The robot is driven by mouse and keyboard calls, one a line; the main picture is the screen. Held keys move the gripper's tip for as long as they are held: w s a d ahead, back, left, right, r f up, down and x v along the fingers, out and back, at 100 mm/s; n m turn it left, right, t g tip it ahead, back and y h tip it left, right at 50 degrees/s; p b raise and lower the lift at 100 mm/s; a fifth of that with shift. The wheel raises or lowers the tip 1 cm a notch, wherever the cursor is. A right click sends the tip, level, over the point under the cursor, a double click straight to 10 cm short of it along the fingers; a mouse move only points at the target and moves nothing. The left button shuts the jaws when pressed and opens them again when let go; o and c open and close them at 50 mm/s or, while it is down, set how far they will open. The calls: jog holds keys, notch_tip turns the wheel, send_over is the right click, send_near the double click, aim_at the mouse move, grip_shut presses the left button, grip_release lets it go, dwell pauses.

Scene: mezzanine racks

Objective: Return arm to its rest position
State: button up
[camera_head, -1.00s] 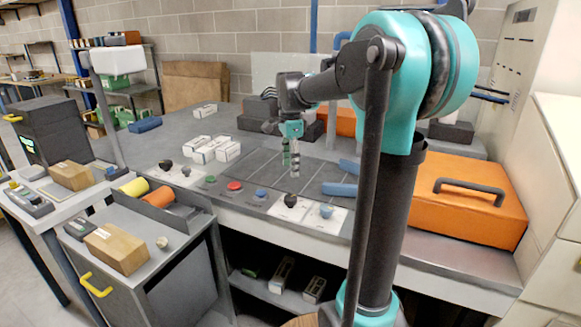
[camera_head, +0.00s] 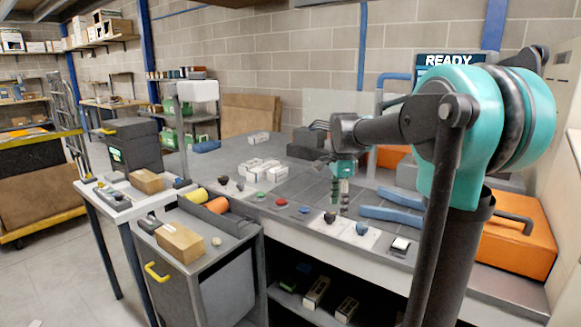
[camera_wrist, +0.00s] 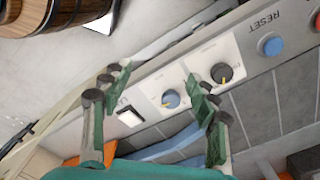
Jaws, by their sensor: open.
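My gripper (camera_head: 340,193) hangs at the end of my raised teal and dark grey arm, above the grey workbench (camera_head: 290,180). It points down over the control strip at the bench's front edge. In the wrist view my gripper (camera_wrist: 160,105) is open, its two green-padded fingers spread apart with nothing between them.
An orange case (camera_head: 515,250) stands on the bench at right, close to my arm. Blue handles (camera_head: 392,214) lie near the gripper. Small white boxes (camera_head: 262,168) sit farther back. A grey cart (camera_head: 205,265) with a cardboard box (camera_head: 180,243) stands front left. Floor at far left is open.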

jog(key=s+d+f+n+t, duration=0.2)
jog(key=s+f+n, duration=0.6)
jog(key=s+f, duration=0.2)
jog(key=s+d+f+n+t, duration=0.2)
jog(key=s+f+n, duration=0.6)
jog(key=s+f, duration=0.2)
jog(key=s, duration=0.2)
jog(key=shift+s+f, duration=0.15)
jog(key=shift+s, duration=0.2)
